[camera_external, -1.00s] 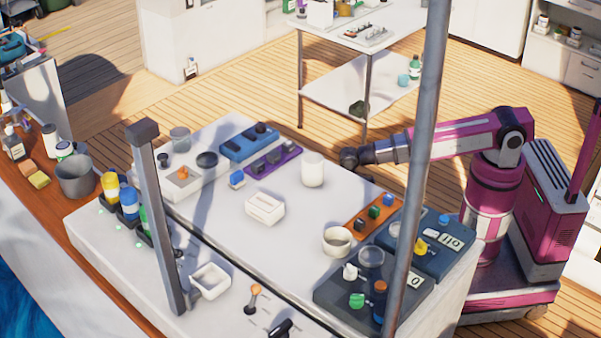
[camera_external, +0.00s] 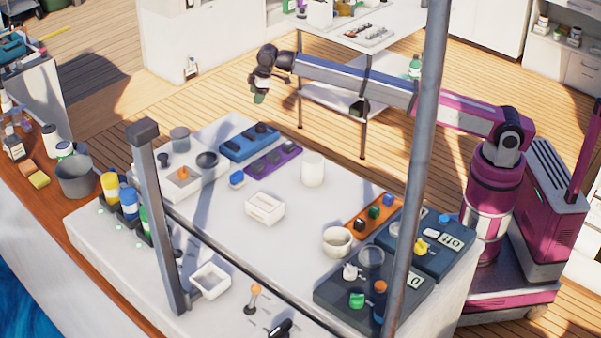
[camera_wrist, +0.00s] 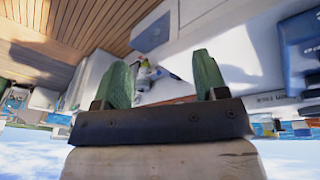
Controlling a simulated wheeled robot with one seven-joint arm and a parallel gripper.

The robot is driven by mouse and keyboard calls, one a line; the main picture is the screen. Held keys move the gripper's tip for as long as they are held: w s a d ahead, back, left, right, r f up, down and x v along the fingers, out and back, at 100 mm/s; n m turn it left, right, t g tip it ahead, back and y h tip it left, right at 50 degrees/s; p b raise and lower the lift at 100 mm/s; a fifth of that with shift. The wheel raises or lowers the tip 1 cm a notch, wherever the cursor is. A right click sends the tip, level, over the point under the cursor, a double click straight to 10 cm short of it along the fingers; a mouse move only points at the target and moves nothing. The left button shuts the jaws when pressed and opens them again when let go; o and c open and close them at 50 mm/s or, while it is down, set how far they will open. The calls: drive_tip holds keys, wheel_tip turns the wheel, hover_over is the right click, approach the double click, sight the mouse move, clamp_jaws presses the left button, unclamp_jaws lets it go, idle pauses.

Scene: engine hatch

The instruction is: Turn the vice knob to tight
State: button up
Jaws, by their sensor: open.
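My gripper (camera_external: 260,96) is raised in the air beyond the far edge of the counter in the external view, with the arm stretched out to the left. In the wrist view its two green fingers (camera_wrist: 163,82) are apart with nothing held between them. I cannot tell for certain which knob is the vice knob. Candidates on the counter are an orange knob (camera_external: 183,173) on the pale panel, a yellow knob (camera_external: 420,247) on the blue panel and a green knob (camera_external: 357,300) on the dark panel. My gripper touches none of them.
A white cylinder (camera_external: 313,169), a white box (camera_external: 265,208) and a white bowl (camera_external: 337,241) stand on the counter (camera_external: 280,260). A grey post (camera_external: 160,220) and a tall pole (camera_external: 419,150) rise in front. Bottles (camera_external: 128,201) line the left side.

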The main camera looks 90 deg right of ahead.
drive_tip(key=w+a+r+n+g, duration=0.1)
drive_tip(key=a+r+n, duration=0.2)
drive_tip(key=a+r, duration=0.4)
wheel_tip(320, 180, up, 2)
drive_tip(key=n+g, duration=0.2)
drive_tip(key=n, duration=0.2)
hover_over(260, 123)
drive_tip(key=shift+s+y, duration=0.1)
drive_tip(key=shift+y, duration=0.2)
wheel_tip(260, 123, down, 10)
drive_tip(key=shift+d+f, duration=0.15)
drive_tip(key=shift+c, duration=0.3)
drive_tip(key=c, duration=0.9)
